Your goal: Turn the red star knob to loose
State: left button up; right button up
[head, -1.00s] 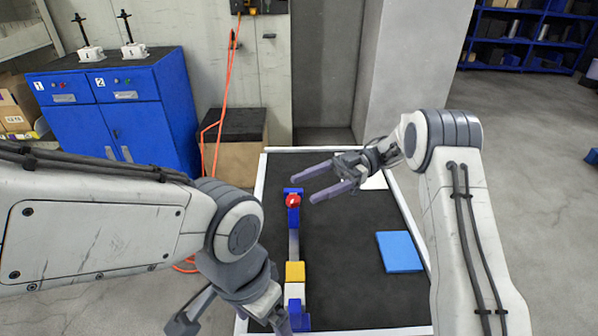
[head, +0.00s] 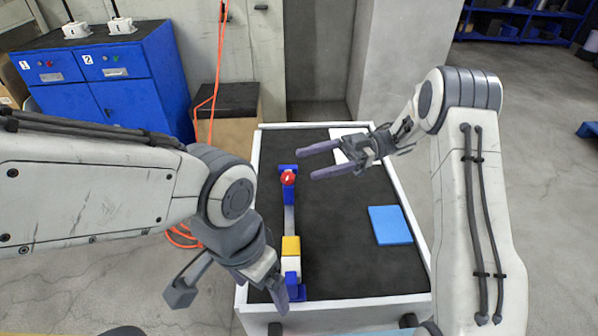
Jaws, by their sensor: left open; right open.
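The red star knob (head: 288,179) sits at the far end of a fixture on the black-topped table, on a blue mount (head: 289,196). A grey bar (head: 289,221) runs from it toward a yellow block (head: 291,246) at the near end. My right gripper (head: 304,162) is open and empty. Its fingers point left, just right of and above the knob in the picture, apart from it. My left gripper (head: 230,297) is open at the near left table edge.
A light blue square pad (head: 390,225) lies on the right of the table (head: 345,265). A white sheet (head: 350,144) lies at the back, partly behind my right gripper. A blue cabinet (head: 150,85) and an orange cable (head: 219,75) stand behind left. The table's middle is clear.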

notch_tip(320, 180, down, 5)
jog(key=w+a+m+t+y+b, duration=0.2)
jog(key=m+t+b, duration=0.25)
jog(key=t, duration=0.25)
jog(key=m+t+h+b, duration=0.3)
jog(key=m+t+b, duration=0.25)
jog(key=t, duration=0.25)
send_near(282, 176)
jog(key=shift+w+a+f, duration=0.35)
jog(key=shift+w+a, duration=0.05)
jog(key=shift+a, duration=0.25)
jog(key=shift+m+t+h, duration=0.3)
jog(key=shift+t, duration=0.2)
jog(key=shift+w+a, duration=0.25)
jog(key=shift+a, duration=0.1)
jog(key=p+x, duration=0.1)
jog(key=x, duration=0.8)
jog(key=shift+w+a+p, duration=0.1)
jog(key=shift+a+p, duration=0.1)
jog(key=shift+p, duration=0.1)
pick_arm(q)
notch_tip(282, 176, down, 10)
jog(key=shift+f, duration=0.25)
